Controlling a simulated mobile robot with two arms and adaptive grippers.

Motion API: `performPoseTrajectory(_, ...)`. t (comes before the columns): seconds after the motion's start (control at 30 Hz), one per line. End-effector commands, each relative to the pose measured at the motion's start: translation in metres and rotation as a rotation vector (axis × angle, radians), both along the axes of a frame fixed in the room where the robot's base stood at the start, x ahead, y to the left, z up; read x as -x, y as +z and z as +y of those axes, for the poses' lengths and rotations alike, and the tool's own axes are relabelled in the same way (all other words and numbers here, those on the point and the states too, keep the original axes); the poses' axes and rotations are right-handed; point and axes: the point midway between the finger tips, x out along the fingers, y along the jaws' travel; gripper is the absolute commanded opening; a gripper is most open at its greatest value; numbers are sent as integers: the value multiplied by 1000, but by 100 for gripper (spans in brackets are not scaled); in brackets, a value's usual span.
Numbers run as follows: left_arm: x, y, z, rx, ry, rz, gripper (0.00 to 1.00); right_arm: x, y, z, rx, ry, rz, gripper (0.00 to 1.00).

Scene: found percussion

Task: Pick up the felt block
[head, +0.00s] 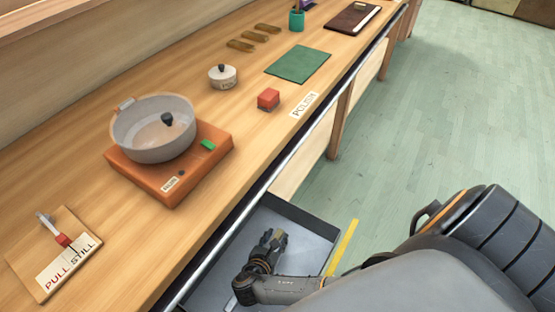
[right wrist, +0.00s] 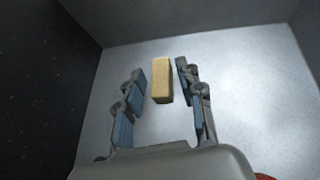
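A tan oblong block (right wrist: 162,80), which looks like the felt block, lies on the pale floor of an open drawer (head: 308,226). In the head view only a small tan part of it (head: 281,238) shows by my right gripper (head: 273,239), which hides the rest. In the right wrist view my right gripper (right wrist: 161,85) is open, with one finger on each side of the block. A gap shows between the block and both fingers, so it is not gripped. My left gripper is not in view.
The grey drawer walls (right wrist: 222,29) stand close around my right gripper.

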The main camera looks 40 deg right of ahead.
Motion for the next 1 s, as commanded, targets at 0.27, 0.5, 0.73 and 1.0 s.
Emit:
performPoseTrajectory(0.27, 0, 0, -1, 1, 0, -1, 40, 0, 0, 0, 0, 0, 1, 7)
performPoseTrajectory(0.5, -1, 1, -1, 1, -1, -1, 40, 0, 2, 0, 0, 0, 0, 7)
performPoseTrajectory(0.73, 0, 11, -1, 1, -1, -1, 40, 1, 27, 0, 0, 0, -1, 7)
performPoseTrajectory(1.0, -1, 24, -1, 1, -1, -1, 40, 0, 78, 0, -1, 0, -2, 7)
